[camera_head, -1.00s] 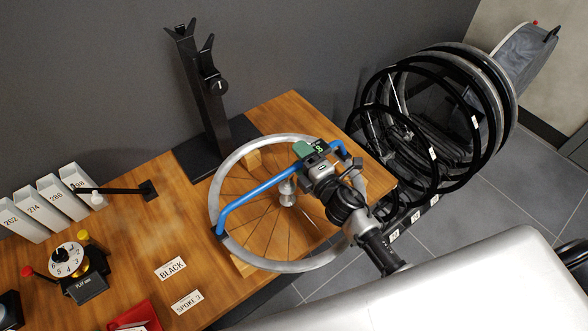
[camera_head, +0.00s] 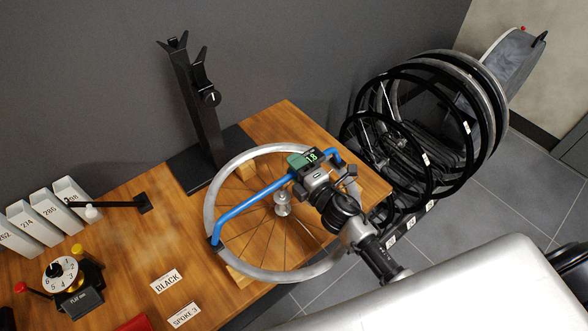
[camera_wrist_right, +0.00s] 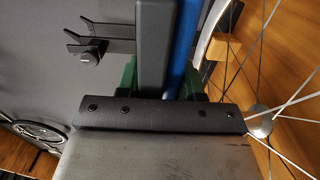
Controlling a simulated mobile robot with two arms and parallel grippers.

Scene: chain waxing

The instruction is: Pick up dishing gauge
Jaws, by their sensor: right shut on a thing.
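My left gripper is not in view.
A black stand (camera_head: 200,110) rises behind the wheel. Several black wheels (camera_head: 440,110) stand in a rack at the right. Numbered white boxes (camera_head: 32,226), a dial device (camera_head: 70,280) and label cards (camera_head: 166,281) are on the bench's left. A silver surface (camera_head: 440,290) fills the lower right.

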